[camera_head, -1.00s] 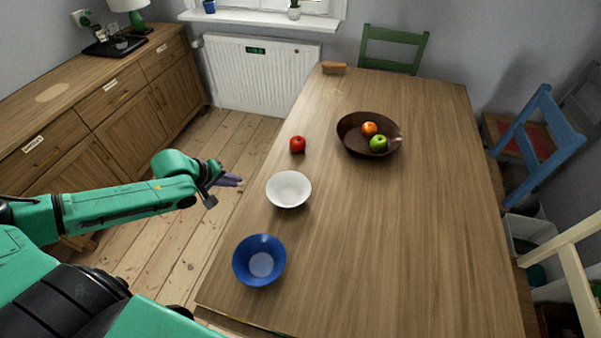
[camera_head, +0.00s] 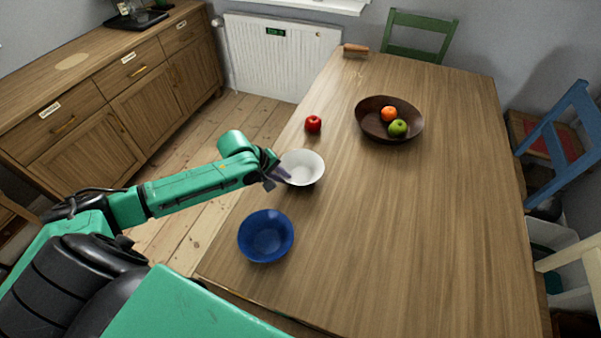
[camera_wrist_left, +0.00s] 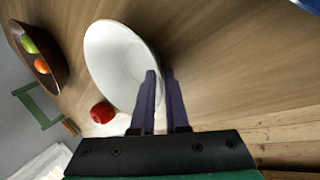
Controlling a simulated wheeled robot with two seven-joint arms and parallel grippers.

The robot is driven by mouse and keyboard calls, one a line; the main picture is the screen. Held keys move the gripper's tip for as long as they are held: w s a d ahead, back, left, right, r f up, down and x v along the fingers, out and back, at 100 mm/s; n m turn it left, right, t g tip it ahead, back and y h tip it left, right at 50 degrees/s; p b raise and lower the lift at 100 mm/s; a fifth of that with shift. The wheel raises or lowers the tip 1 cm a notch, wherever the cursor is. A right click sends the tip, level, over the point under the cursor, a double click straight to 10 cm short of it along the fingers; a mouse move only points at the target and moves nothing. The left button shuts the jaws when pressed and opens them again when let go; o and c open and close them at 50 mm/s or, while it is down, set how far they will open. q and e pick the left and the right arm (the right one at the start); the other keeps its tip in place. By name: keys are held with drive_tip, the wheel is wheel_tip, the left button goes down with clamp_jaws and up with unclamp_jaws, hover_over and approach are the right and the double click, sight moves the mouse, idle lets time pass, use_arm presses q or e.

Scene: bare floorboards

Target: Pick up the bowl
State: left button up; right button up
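The white bowl (camera_head: 306,165) stands upright on the wooden table, near its left edge. The blue bowl (camera_head: 265,236) stands nearer to me on the same table. My left gripper (camera_head: 278,176) is at the left rim of the white bowl. In the left wrist view, its two purple fingers (camera_wrist_left: 160,74) are a narrow gap apart and overlap the right side of the white bowl (camera_wrist_left: 115,62). Whether they touch the rim is unclear. My right gripper is not in view.
A red apple (camera_head: 313,124) lies just beyond the white bowl. A brown bowl (camera_head: 372,128) with an orange and a green apple stands farther back. The table's right and near parts (camera_head: 420,240) are clear. Chairs stand behind and to the right.

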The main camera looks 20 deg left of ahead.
use_arm(q)
drive_tip(key=shift+x, duration=1.05)
drive_tip(key=shift+r, duration=0.15)
clamp_jaws()
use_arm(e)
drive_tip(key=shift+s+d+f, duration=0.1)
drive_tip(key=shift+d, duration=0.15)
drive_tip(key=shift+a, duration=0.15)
use_arm(q)
drive_tip(key=shift+a+r, duration=0.1)
